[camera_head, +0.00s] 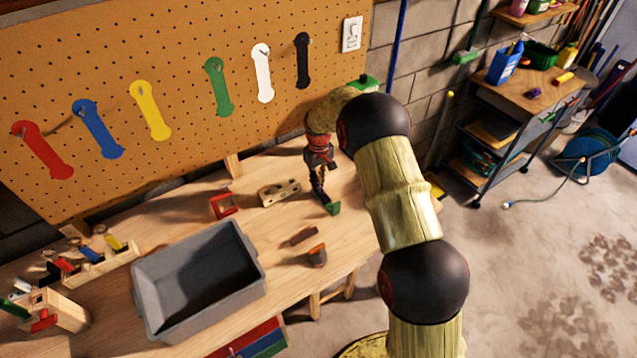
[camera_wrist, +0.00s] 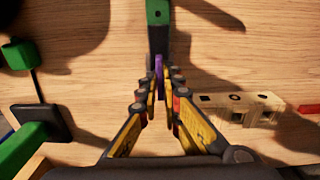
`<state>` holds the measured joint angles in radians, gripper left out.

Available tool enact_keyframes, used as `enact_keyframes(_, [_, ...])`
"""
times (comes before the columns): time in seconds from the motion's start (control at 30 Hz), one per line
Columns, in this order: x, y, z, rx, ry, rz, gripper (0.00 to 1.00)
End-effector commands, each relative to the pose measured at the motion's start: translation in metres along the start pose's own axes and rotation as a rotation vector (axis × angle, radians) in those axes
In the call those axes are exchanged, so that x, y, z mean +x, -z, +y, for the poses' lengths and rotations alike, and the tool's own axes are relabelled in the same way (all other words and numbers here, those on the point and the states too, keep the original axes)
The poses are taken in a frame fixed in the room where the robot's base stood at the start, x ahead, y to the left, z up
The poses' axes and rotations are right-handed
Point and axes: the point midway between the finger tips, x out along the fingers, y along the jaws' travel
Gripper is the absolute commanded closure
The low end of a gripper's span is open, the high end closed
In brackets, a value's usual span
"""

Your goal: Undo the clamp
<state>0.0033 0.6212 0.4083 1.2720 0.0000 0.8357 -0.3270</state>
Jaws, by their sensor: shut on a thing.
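My gripper (camera_head: 319,180) points down over the right part of the workbench. In the wrist view its yellow-and-black fingers (camera_wrist: 163,95) are shut on a narrow dark bar with a purple part (camera_wrist: 159,68) and a green end (camera_wrist: 157,12). A green piece (camera_head: 332,208) shows just below the gripper in the head view. I cannot tell for certain whether this held piece is the clamp. Another green piece with a black square pad (camera_wrist: 57,121) and a thin rod stands at the left of the wrist view. The fingers hide part of the held bar.
A drilled wooden block (camera_head: 280,193) lies left of the gripper, beside a red frame (camera_head: 223,205). A grey bin (camera_head: 252,258) stands at the front left. Small blocks (camera_head: 317,255) lie near the front edge. Pegboard (camera_head: 185,75) with coloured hanging pieces rises behind the bench.

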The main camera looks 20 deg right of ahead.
Motion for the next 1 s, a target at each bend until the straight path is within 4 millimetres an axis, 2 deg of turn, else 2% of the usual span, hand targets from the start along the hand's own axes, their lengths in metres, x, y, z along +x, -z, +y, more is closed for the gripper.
enact_keyframes(0.03, [0.0099, -0.0061, -0.0019, -0.007, 0.005, -0.015, 1.0])
enact_keyframes(0.5, [0.0119, -0.0078, -0.0025, -0.017, 0.007, -0.019, 1.0])
enact_keyframes(0.53, [0.012, -0.0079, -0.0025, -0.017, 0.007, -0.02, 0.92])
enact_keyframes(0.8, [0.0122, -0.0084, -0.0027, -0.017, 0.007, -0.021, 0.76])
enact_keyframes(1.0, [0.0116, -0.0084, -0.0027, -0.017, 0.007, -0.021, 0.75])
